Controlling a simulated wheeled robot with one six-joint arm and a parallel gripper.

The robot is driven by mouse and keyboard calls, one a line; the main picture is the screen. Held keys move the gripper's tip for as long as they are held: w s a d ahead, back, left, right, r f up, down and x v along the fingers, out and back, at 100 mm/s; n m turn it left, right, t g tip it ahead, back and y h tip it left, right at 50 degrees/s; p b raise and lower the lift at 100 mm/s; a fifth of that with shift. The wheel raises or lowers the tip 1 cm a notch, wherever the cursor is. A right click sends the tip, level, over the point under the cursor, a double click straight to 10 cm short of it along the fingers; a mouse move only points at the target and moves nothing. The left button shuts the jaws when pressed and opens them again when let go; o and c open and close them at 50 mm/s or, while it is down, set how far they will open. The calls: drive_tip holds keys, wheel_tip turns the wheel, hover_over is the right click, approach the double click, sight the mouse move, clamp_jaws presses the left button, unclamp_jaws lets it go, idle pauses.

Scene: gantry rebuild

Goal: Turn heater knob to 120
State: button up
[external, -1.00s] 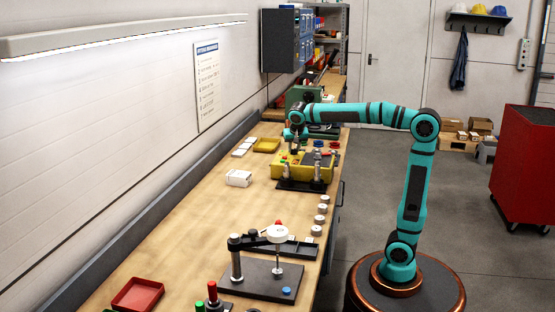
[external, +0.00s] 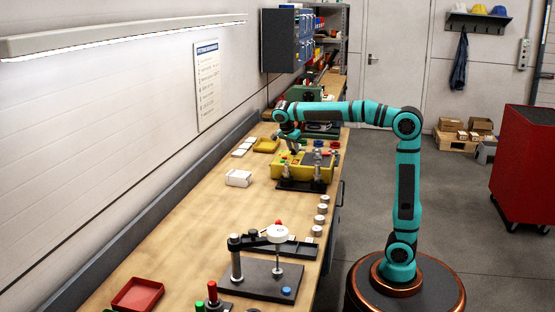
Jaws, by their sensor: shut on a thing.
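My gripper (external: 294,149) is at the far part of the workbench (external: 195,235), tilted, with its tips low at the back edge of a yellow unit (external: 285,168). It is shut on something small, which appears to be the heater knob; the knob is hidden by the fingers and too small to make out. The yellow unit carries small red and green parts on top. No dial marks or numbers can be read.
Metal clamps (external: 317,172) stand at the unit's near side. A yellow tray (external: 266,146) and a white box (external: 238,179) lie to the left. Several grey round pieces (external: 322,209) line the right edge.

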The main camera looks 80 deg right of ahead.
drive_tip(key=shift+m+g, duration=0.3)
drive_tip(key=shift+m, duration=0.6)
drive_tip(key=o, duration=1)
drive_tip(key=shift+w+r, duration=0.1)
drive_tip(key=v, duration=1.7)
drive_tip(key=shift+w+d+r, duration=0.15)
drive_tip(key=shift+d, duration=0.05)
